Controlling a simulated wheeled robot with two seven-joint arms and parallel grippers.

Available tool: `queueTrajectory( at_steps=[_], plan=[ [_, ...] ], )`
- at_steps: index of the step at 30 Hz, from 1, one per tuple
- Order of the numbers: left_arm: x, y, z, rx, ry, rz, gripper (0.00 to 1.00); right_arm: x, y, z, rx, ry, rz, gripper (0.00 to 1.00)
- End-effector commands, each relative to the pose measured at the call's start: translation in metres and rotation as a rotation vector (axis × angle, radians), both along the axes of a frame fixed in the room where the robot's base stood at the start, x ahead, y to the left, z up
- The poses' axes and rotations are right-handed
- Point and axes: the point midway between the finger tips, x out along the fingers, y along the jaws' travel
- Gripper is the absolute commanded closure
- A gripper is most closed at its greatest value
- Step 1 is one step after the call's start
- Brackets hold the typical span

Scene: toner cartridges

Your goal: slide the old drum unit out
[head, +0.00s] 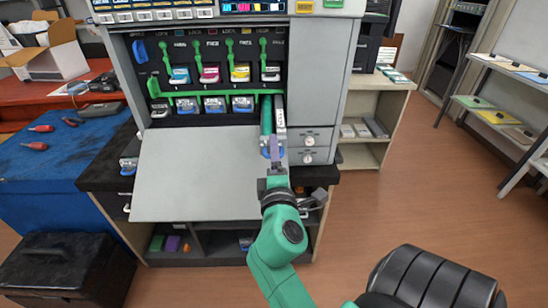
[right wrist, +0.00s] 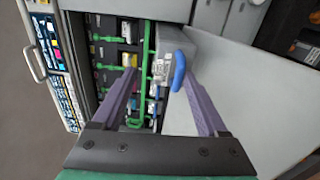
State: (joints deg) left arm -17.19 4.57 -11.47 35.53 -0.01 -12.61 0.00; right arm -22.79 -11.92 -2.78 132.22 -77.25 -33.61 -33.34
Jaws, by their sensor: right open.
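The old drum unit (head: 280,112) sticks out of the rightmost slot of the lower row, a long grey-white body with a white label. In the right wrist view it is a grey box (right wrist: 176,45) with a blue handle (right wrist: 179,70). My right gripper (head: 273,148) is at its front end. In the right wrist view the purple fingers (right wrist: 160,82) are open, with the blue handle between them, nearer the right finger. Whether a finger touches it I cannot tell. My left gripper is in neither view.
The grey front door (head: 195,175) hangs open below the slots. Several drum units (head: 214,104) sit in the lower row, with toner cartridges (head: 210,73) above. A green bar (head: 220,93) runs between the rows. Grey drawers (head: 310,142) stand to the right.

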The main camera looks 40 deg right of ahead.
Motion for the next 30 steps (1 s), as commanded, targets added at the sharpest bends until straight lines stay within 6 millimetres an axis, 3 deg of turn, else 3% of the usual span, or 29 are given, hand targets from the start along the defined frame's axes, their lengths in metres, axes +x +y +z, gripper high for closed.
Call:
queueTrajectory(
  at_steps=[1,4,30],
  plan=[
    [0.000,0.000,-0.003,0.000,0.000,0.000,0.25,-0.006,0.005,-0.016,0.061,0.021,-0.011,0.25],
    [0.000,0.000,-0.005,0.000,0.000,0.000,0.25,-0.010,0.007,-0.017,0.062,0.022,-0.012,0.25],
    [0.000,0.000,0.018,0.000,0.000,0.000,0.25,-0.007,0.005,0.006,0.061,0.019,-0.012,0.25]
  ],
)
